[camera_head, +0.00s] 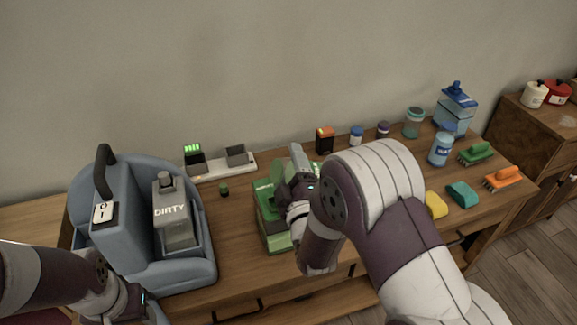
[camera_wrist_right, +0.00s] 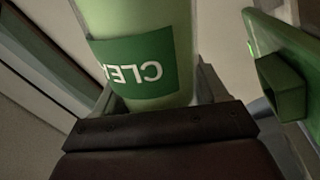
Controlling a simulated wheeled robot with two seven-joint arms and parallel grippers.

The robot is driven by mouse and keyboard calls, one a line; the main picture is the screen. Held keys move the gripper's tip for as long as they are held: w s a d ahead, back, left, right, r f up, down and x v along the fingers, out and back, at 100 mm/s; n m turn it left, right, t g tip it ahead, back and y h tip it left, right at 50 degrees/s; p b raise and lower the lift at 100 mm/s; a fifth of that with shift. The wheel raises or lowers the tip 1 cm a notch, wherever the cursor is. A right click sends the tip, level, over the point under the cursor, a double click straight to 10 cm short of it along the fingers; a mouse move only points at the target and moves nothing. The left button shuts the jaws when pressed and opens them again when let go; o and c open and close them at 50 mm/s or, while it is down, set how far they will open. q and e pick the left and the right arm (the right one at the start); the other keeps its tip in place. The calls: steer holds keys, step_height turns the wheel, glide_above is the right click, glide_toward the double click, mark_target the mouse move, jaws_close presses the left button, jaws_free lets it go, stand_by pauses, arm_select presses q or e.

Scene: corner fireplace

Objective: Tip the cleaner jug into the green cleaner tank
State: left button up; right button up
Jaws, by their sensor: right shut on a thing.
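The cleaner jug (camera_wrist_right: 140,18) is pale green with a darker green label, whose letters appear upside down in the right wrist view. My right gripper (camera_head: 299,186) is shut on it; the gripper and arm hide most of the jug in the head view. The green cleaner tank (camera_head: 268,217) stands on the table just left of and below this gripper in the head view. A green part with a block-like projection (camera_wrist_right: 282,88) shows at the right of the wrist view. The tank's opening is hidden. My left gripper (camera_head: 132,303) is low at the left, its fingers unclear.
A blue-grey machine (camera_head: 200,272) with a tank marked DIRTY (camera_head: 174,220) stands at the left. A charger strip (camera_head: 222,170) lies behind. Several jars, bottles, brushes and sponges, including a yellow sponge (camera_head: 436,205), occupy the right. Bare wood lies between machine and green tank.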

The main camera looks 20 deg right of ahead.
steer(key=shift+f+n, duration=0.1)
steer(key=shift+n, duration=0.2)
stand_by(0.6)
steer(key=shift+b, duration=0.4)
steer(key=shift+d+f+n+y+b, duration=0.1)
steer(key=shift+f+n+y+b, duration=0.35)
steer(key=shift+n, duration=0.35)
stand_by(0.6)
steer(key=shift+r, duration=0.1)
steer(key=shift+f+n+b, duration=0.3)
steer(key=shift+n+b, duration=0.4)
stand_by(0.9)
steer(key=shift+f+n+y+b, duration=0.2)
steer(key=shift+n+y+b, duration=0.05)
steer(key=shift+n+b, duration=0.15)
stand_by(0.8)
steer(key=shift+f, duration=0.1)
